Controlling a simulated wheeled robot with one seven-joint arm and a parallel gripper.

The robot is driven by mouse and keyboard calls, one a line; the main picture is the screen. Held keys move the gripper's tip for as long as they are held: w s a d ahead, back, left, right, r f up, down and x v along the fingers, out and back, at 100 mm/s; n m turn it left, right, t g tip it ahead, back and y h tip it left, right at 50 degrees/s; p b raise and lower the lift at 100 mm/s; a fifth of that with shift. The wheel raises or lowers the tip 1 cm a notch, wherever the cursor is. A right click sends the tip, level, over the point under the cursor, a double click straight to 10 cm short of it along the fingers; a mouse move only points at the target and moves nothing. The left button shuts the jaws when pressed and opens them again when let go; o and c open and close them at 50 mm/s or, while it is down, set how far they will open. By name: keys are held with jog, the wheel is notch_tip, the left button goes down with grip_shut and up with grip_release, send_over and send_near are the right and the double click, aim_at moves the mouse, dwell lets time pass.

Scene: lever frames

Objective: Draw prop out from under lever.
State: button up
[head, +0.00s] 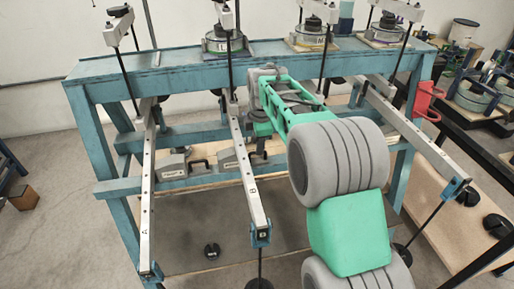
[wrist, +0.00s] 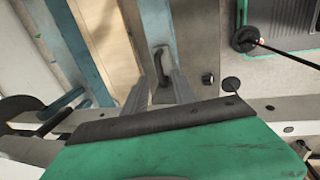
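A blue steel frame carries several long grey levers, including a left one (head: 147,200), a middle one (head: 243,165) and a right one (head: 415,130). A grey prop with a dark handle (head: 175,164) sits beside the left lever, and another grey prop (head: 232,157) sits by the middle lever. In the wrist view my gripper (wrist: 159,82) has its two fingers apart and empty. A dark looped handle (wrist: 162,62) on a grey block lies just ahead, between the fingertips; contact cannot be told. In the head view my arm hides the fingers and part of the frame.
Round scales (head: 223,42) stand along the frame's top beam (head: 165,70). Rods and black weights (head: 212,251) hang near the levers. A red object (head: 425,98) is on the right. Bare floor (head: 60,225) lies left of the frame.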

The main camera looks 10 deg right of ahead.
jog(key=shift+w+f, duration=0.25)
jog(key=shift+f, duration=1)
grip_shut()
dwell(0.4)
